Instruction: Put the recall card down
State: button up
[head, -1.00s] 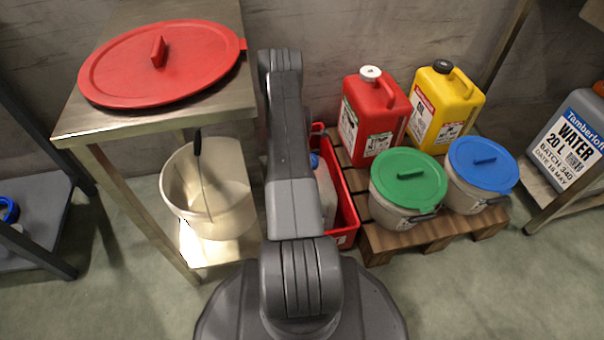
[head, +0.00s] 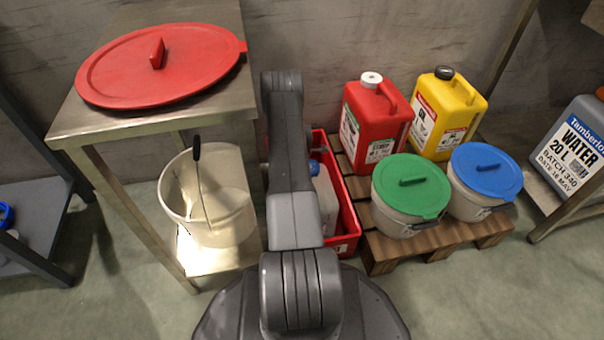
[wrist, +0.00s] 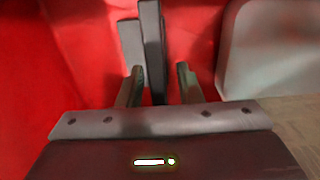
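My gripper (wrist: 160,68) shows in the wrist view with its two fingers apart. A dark grey upright slab (wrist: 151,45) stands between them, close to the left finger, with a clear gap to the right finger. A lighter grey flat piece (wrist: 131,43) is just left of the slab. I cannot tell whether either is the recall card; no printed face shows. Red walls of the crate (wrist: 215,25) surround the fingers. In the head view my arm hides the gripper, which is over or in the red crate (head: 347,205).
A pale jug (head: 325,198) with a blue cap is in the crate. A pallet (head: 425,246) beside it holds red (head: 375,120) and yellow (head: 447,112) canisters and green-lidded (head: 410,190) and blue-lidded (head: 484,172) tubs. A metal table (head: 150,122) and white bucket (head: 215,200) stand left.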

jog(key=shift+r, duration=0.1)
notch_tip(320, 180, up, 12)
jog(key=p, duration=0.4)
jog(key=shift+r, duration=0.1)
notch_tip(320, 180, down, 13)
jog(key=b, duration=0.4)
notch_tip(320, 180, up, 4)
jog(key=shift+f+p, duration=0.25)
jog(key=shift+p, duration=0.35)
jog(key=shift+r, duration=0.55)
jog(key=shift+f, duration=0.1)
